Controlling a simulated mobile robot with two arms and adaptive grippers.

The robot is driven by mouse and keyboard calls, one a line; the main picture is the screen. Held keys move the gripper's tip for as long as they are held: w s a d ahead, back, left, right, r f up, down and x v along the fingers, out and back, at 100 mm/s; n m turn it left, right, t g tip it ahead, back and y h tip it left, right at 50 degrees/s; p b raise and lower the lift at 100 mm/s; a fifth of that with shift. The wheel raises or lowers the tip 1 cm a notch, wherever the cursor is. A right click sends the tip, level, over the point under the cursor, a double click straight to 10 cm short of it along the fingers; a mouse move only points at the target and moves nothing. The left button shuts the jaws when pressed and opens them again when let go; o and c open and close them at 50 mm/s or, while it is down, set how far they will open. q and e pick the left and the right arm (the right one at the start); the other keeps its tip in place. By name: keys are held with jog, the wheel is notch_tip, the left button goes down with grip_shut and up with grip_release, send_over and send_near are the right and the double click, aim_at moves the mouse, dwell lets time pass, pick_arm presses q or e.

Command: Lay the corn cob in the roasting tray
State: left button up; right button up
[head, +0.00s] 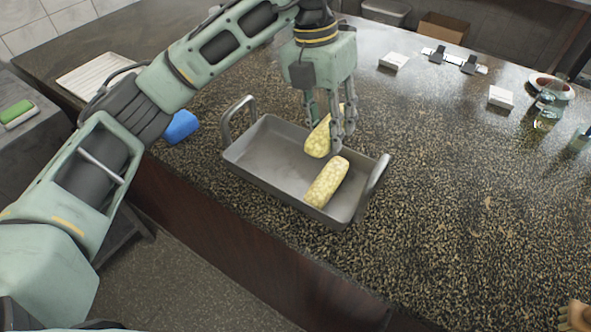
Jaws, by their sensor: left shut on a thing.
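The grey metal roasting tray (268,150) stands on the dark speckled counter, with a loop handle at each end. My left gripper (334,128) reaches down over the tray's far side and is shut on a yellow corn cob (317,140). That cob is tilted, its lower end at or over the tray's interior; I cannot tell whether it touches the tray floor. The fingers hide part of its upper end. A second yellow corn cob (327,182) lies in the right part of the tray.
A blue object (181,127) lies left of the tray, near a white ribbed board (97,78). Small white blocks (393,61) and a glass bottle (549,104) stand at the back right. The counter right of the tray is clear.

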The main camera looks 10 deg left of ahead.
pick_arm(q)
jog(key=a+f+p, duration=0.1)
jog(key=a+f, duration=0.1)
jog(key=a, duration=0.1)
jog(key=a+f+p, duration=0.1)
jog(key=a+f, duration=0.1)
jog(key=a, duration=0.2)
jog(key=a+f, duration=0.2)
jog(key=a, duration=0.2)
jog(key=shift+w+a+f+p, duration=0.25)
jog(key=shift+w+f+p, duration=0.05)
jog(key=shift+f+p, duration=0.1)
jog(key=x, duration=0.1)
jog(key=p+x, duration=0.1)
jog(key=x, duration=0.1)
jog(key=shift+a+f, duration=0.3)
jog(key=shift+f, duration=0.1)
jog(key=shift+w+f, duration=0.1)
jog(key=shift+f, duration=0.1)
jog(key=o, duration=1.3)
jog(key=shift+c, duration=0.2)
jog(key=shift+o, duration=0.4)
pick_arm(e)
jog(key=r, duration=0.2)
jog(key=s+d+r, duration=0.1)
jog(key=r, duration=0.1)
jog(key=shift+s, duration=0.1)
